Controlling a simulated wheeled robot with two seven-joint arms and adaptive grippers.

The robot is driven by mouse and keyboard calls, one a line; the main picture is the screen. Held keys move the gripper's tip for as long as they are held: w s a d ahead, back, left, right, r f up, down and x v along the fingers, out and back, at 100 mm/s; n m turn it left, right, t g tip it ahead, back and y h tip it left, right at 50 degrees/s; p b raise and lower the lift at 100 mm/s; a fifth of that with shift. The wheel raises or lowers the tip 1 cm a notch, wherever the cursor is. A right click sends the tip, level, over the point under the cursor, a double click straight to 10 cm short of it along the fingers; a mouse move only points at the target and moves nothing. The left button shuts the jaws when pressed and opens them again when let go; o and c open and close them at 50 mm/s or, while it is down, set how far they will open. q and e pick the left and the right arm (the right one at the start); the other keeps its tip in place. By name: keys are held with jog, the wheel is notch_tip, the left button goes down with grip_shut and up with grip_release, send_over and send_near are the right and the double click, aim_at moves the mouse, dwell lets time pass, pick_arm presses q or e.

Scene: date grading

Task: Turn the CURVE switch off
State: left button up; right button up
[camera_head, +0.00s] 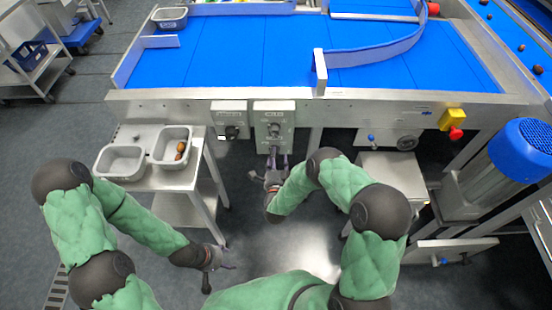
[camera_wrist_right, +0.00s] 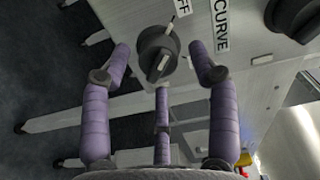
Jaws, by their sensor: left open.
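The CURVE switch is a dark round knob (camera_wrist_right: 157,54) with a pale pointer mark, on a grey metal box beside the CURVE label (camera_wrist_right: 220,25). Part of an OFF label (camera_wrist_right: 183,6) shows next to it. My right gripper (camera_wrist_right: 158,49) is open, with its purple fingers on either side of the knob and a visible gap on each side. In the head view my right gripper (camera_head: 276,160) is just below the control box (camera_head: 274,112). My left gripper (camera_head: 222,257) is open and empty, low over the floor at the lower left.
Another dark knob (camera_wrist_right: 292,14) is on the box near the CURVE label. A second switch box (camera_head: 230,108) is to the left. A side table (camera_head: 145,184) holds two grey bins, one with a few dates. The blue conveyor (camera_head: 240,50) lies behind, and a blue motor (camera_head: 520,150) stands right.

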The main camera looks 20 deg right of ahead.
jog(key=v, duration=1.2)
dwell(0.4)
notch_tip(320, 180, down, 6)
jog(key=a+n+g+y+p, duration=0.25)
jog(key=n+g+y, duration=0.25)
jog(key=n+g, duration=0.25)
jog(key=s+a+r+n+g+y+p, duration=0.1)
jog(key=s+n+g, duration=0.3)
jog(key=s, duration=0.5)
jog(key=s+a+r+n+g+y+p, duration=0.1)
jog(key=s+n+g+y, duration=0.2)
jog(key=s, duration=0.7)
jog(key=shift+r+n+g+p, duration=0.3)
jog(key=shift+n+g, duration=0.65)
jog(key=shift+g, duration=0.3)
